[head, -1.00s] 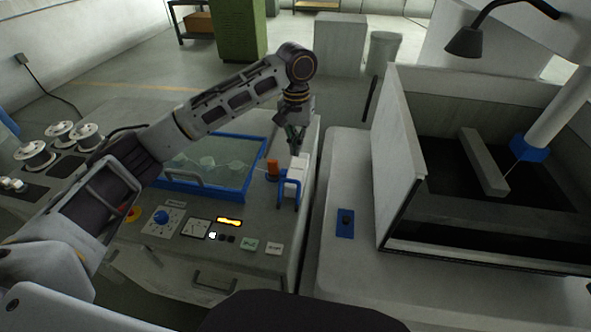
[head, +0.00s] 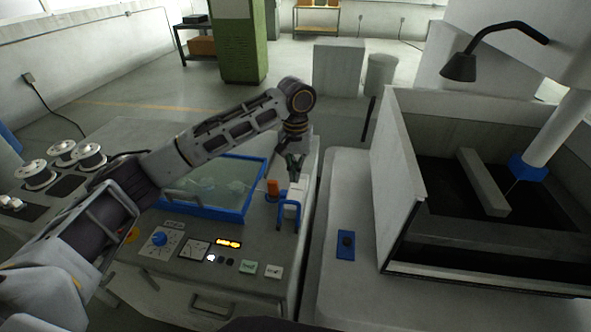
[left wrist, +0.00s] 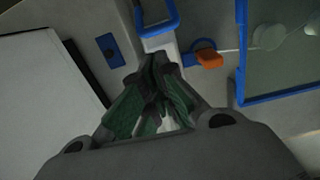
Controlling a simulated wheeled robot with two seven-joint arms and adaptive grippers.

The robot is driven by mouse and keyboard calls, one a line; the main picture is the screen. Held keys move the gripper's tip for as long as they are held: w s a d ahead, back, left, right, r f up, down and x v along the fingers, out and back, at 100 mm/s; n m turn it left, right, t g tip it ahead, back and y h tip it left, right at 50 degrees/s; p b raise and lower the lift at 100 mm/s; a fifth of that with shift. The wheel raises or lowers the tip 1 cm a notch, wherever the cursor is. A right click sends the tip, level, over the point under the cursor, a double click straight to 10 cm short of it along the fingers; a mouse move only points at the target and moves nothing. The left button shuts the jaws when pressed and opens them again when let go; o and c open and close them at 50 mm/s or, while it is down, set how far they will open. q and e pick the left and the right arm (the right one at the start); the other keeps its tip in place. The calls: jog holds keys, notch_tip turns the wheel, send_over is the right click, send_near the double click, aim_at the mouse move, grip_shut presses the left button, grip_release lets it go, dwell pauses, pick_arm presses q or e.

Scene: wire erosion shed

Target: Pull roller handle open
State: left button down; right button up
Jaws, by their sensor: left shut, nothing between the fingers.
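A blue U-shaped handle (head: 281,221) stands on a pale block (head: 297,191) at the right end of the left machine's top. An orange lever (head: 273,187) with a blue base is just left of it. I cannot tell for sure which of these is the roller handle. My left gripper (head: 294,174) is shut and empty, pointing down over the pale block. In the left wrist view, its fingertips (left wrist: 156,62) lie by the block, below the blue handle (left wrist: 171,18) and left of the orange lever (left wrist: 209,59). Contact cannot be told. My right gripper is not in view.
A blue-framed glass lid (head: 235,180) lies left of the lever. Dials and buttons (head: 228,243) line the machine's front edge. A second machine with a pale upright panel (head: 393,195) stands right, past a narrow gap. Wire spools (head: 62,160) are at far left.

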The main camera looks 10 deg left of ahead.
aim_at(296, 200)
pick_arm(q)
jog(key=shift+s+f+p, duration=0.1)
jog(key=shift+f+p, duration=0.2)
jog(key=shift+f, duration=3.75)
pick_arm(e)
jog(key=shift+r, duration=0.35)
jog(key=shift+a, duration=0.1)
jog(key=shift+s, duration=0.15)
